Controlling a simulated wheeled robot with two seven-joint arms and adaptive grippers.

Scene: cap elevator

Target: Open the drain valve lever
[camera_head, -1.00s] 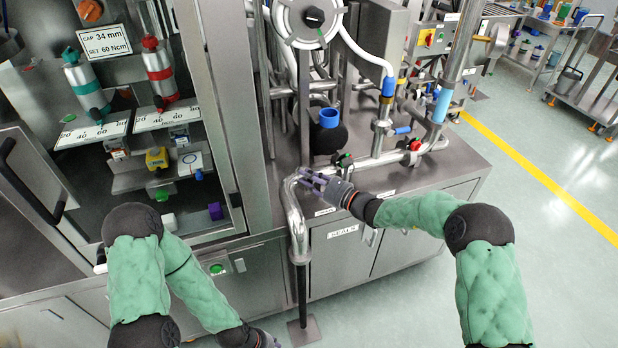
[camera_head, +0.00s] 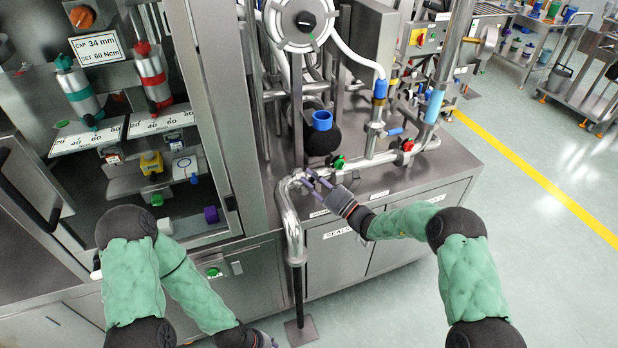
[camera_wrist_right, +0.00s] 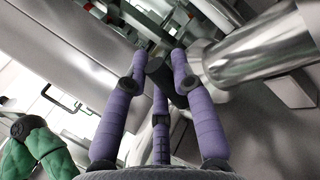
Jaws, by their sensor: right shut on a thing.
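My right gripper (camera_head: 312,180) is at the bent end of the silver pipe (camera_head: 285,205), above the front edge of the steel cabinet top. In the right wrist view its purple fingers (camera_wrist_right: 160,62) are shut around a small dark part, which I take to be the drain valve lever; the fingers hide most of it. In the head view the lever is too small and covered to make out. My left gripper (camera_head: 264,341) is low at the bottom edge, mostly out of frame, away from the pipe.
A blue lever (camera_head: 396,131) and a red valve handle (camera_head: 407,146) are further right. A glass-fronted cabinet (camera_head: 215,120) stands left. The floor right is clear.

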